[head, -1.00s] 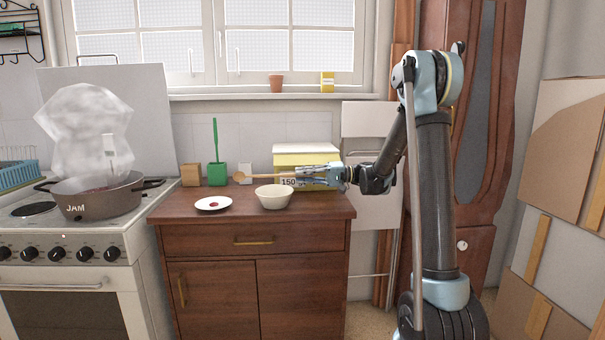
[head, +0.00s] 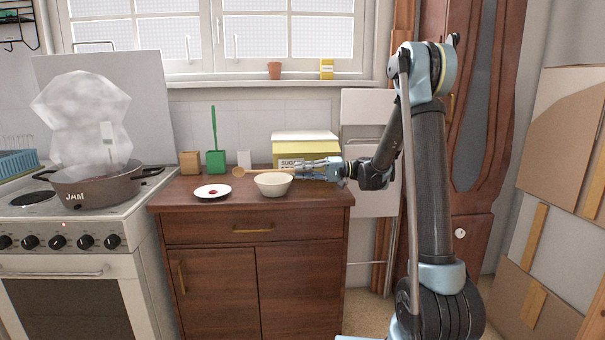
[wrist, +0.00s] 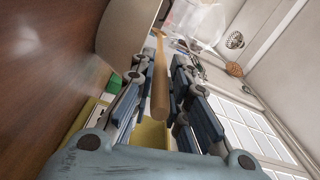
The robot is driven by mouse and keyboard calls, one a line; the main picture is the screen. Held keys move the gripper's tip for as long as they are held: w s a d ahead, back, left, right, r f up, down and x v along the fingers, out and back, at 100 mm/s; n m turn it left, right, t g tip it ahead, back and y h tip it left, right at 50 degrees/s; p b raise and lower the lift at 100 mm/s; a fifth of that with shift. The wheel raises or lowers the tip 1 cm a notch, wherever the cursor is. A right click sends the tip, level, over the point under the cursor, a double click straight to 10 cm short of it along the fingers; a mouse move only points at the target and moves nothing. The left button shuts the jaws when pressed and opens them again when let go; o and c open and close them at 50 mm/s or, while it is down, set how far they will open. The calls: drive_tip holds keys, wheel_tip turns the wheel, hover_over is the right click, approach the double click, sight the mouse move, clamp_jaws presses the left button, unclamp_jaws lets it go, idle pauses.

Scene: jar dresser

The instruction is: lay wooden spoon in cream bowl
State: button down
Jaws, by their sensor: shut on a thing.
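The wooden spoon (head: 240,172) lies level in my gripper (head: 308,172), its round head pointing left. In the wrist view the spoon's handle (wrist: 160,85) runs between the two fingers of my gripper (wrist: 165,85). My gripper is shut on the handle. The cream bowl (head: 273,187) stands on the dresser top near its front right, just left of and in front of the fingers. The spoon passes behind or over the bowl's far rim; I cannot tell its exact height. The bowl also shows close by in the wrist view (wrist: 122,32).
A white saucer (head: 205,192) with a dark red spot sits left of the bowl. A yellow box (head: 308,148) stands behind my gripper. A green holder with a brush (head: 215,160) and a wooden block (head: 189,162) stand at the back. A steaming JAM pan (head: 95,190) is on the stove.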

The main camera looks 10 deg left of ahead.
drive_tip(key=shift+f, duration=0.75)
drive_tip(key=c, duration=1.5)
unclamp_jaws()
drive_tip(key=shift+o, duration=0.2)
drive_tip(key=shift+d, duration=0.1)
drive_tip(key=v, duration=1.2)
